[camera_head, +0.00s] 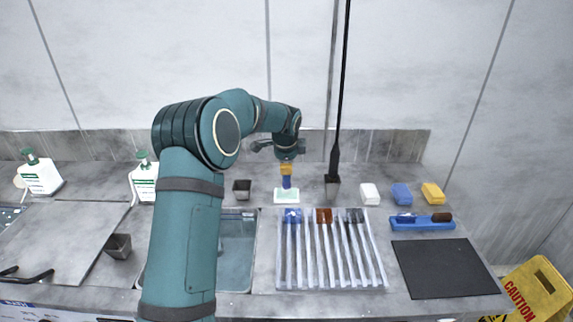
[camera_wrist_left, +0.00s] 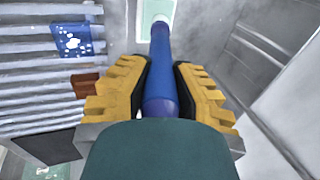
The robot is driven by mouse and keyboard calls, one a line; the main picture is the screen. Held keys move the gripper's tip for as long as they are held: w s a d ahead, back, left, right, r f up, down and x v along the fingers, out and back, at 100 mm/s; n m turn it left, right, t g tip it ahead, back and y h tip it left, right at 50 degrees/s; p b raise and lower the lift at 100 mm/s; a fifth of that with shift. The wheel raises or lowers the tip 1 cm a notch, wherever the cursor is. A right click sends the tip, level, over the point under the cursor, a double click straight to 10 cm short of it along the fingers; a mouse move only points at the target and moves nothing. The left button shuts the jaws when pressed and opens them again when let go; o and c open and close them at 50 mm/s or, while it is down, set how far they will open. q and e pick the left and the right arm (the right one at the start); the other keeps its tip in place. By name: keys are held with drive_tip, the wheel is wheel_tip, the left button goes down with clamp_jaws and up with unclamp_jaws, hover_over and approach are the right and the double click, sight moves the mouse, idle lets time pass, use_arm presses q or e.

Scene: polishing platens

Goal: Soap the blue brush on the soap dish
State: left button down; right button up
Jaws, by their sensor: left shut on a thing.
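My left gripper (camera_head: 286,170) is shut on the blue brush (camera_head: 287,183) and points down over the soap dish (camera_head: 286,196). In the left wrist view the yellow fingers of the gripper (camera_wrist_left: 158,90) close around the blue handle (camera_wrist_left: 160,62) from both sides. The handle's far end reaches over the pale green and white soap dish (camera_wrist_left: 156,12). The brush's bristles are hidden, and I cannot tell whether the brush touches the dish. My right gripper is not in view.
A ridged drainboard (camera_head: 322,284) with blue, brown and black pieces lies in front of the dish. A black pole (camera_head: 340,95) stands in a cup just right of the gripper. A sink (camera_head: 236,262) is front left. Sponges (camera_head: 401,193) and a blue tray (camera_head: 408,227) lie right.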

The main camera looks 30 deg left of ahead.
use_arm(q)
drive_tip(key=shift+r+p, duration=2.9)
drive_tip(key=shift+r, duration=0.6)
